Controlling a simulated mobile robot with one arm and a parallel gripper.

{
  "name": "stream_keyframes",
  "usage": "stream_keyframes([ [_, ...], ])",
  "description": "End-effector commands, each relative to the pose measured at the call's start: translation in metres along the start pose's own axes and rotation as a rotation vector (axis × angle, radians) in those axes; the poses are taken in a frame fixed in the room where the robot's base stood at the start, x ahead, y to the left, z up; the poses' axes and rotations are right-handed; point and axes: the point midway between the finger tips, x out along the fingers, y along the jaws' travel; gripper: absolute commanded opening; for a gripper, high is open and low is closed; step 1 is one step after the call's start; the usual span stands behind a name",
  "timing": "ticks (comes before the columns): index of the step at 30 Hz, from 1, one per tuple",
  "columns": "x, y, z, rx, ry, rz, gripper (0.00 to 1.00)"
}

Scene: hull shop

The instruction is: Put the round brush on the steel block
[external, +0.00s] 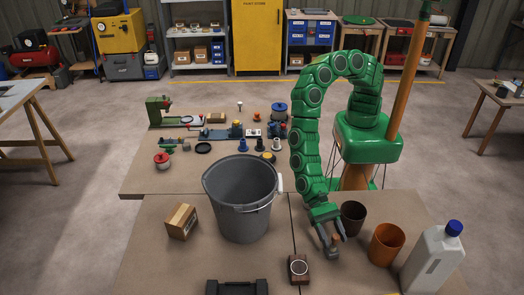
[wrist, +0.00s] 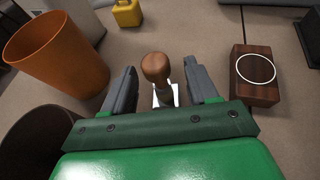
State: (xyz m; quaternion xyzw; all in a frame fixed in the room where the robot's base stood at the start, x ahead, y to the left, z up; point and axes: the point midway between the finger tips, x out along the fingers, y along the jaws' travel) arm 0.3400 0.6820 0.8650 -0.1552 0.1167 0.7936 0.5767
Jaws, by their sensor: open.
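A wooden knob on a short grey shaft, which looks like the round brush (wrist: 155,67), stands upright between the fingers of my gripper (wrist: 162,88). In the external view, my gripper (external: 331,240) reaches down to the near table with the brush (external: 332,251) between its fingertips. The fingers are open, with gaps showing on both sides of the brush. A pale, shiny flat-sided piece shows under the knob, in keeping with the steel block (wrist: 174,98). It is mostly hidden, and I cannot tell how the brush rests on it.
An orange cup (external: 386,244) and a dark brown cup (external: 353,217) stand close to the right of my gripper. A dark wooden block with a pale ring (external: 298,268) lies to its left. A grey bucket (external: 241,200) and white jug (external: 434,258) stand farther out.

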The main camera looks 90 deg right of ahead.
Motion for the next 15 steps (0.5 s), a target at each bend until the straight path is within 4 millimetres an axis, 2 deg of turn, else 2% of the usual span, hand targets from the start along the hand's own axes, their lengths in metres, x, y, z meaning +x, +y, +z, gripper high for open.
stream_keyframes([
  [6, -0.032, 0.001, -0.001, 0.004, 0.0, 0.001, 0.58],
  [15, -0.069, -0.001, -0.001, 0.001, 0.001, -0.001, 0.58],
])
